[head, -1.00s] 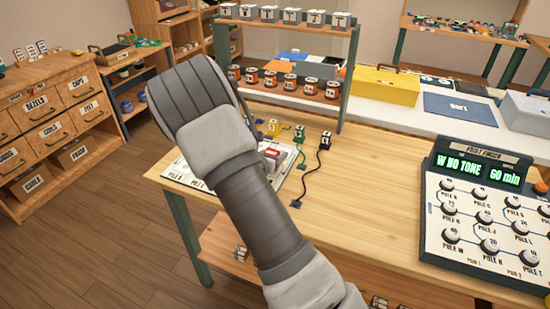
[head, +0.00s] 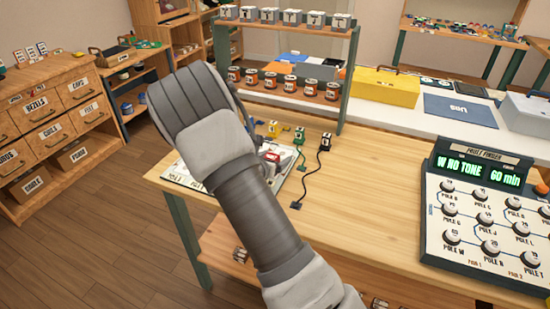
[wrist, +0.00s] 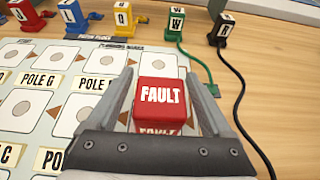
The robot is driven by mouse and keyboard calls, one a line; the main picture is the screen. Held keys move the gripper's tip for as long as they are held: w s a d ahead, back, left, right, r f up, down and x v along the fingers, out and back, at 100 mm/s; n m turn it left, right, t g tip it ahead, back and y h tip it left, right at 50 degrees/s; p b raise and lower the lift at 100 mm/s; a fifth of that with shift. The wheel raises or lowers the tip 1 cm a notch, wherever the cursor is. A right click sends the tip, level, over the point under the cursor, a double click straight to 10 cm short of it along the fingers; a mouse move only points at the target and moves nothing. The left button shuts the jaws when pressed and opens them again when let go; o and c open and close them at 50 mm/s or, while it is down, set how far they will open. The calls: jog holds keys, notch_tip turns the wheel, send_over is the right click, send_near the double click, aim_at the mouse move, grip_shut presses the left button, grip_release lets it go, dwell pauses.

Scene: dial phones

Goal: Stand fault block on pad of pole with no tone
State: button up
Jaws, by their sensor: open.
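The red fault block (wrist: 158,95), marked FAULT in white, sits between the two fingers of my gripper (wrist: 160,78) in the wrist view. The fingers are open, one on each side of the block. The block covers the part of the white planning board (wrist: 40,113) beneath it. The board has white square pads (wrist: 97,60) with grey discs and pole labels such as POLE G (wrist: 43,82). In the head view my arm hides most of the board and the gripper. The fault finder (head: 487,220) shows "W NO TONE 60 min" on its green display (head: 478,170).
Lettered plugs stand behind the board, including a green W plug (wrist: 175,22) and a black plug (wrist: 221,28), both with cords. A shelf rack (head: 285,95) with cans and grey blocks stands behind. The table's middle is clear.

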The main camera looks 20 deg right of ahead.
jog(key=p+v, duration=0.1)
jog(key=v, duration=1)
jog(key=shift+s+a+r, duration=0.1)
jog(key=shift+s+a, duration=0.1)
jog(key=shift+a, duration=0.05)
jog(key=shift+s+r, duration=0.2)
jog(key=shift+r, duration=0.05)
jog(key=s+d+r+m+g+y, duration=0.1)
jog(key=s+d+r+m+g, duration=0.2)
jog(key=s+r+m, duration=0.4)
jog(key=s+d+r+m+g, duration=0.2)
jog(key=s+r+m+g, duration=0.15)
jog(key=s+m, duration=0.5)
jog(key=s+a+r+m+t+y, duration=0.2)
jog(key=s+a+r+m+y, duration=0.6)
jog(key=s+a+m, duration=0.2)
jog(key=shift+s+a+m+t, duration=0.35)
jog(key=shift+s+m, duration=0.4)
jog(key=shift+s, duration=0.1)
jog(key=shift+r, duration=0.1)
notch_tip(320, 180, up, 9)
jog(key=p, duration=0.9)
jog(key=shift+p, duration=0.3)
jog(key=shift+r, duration=0.1)
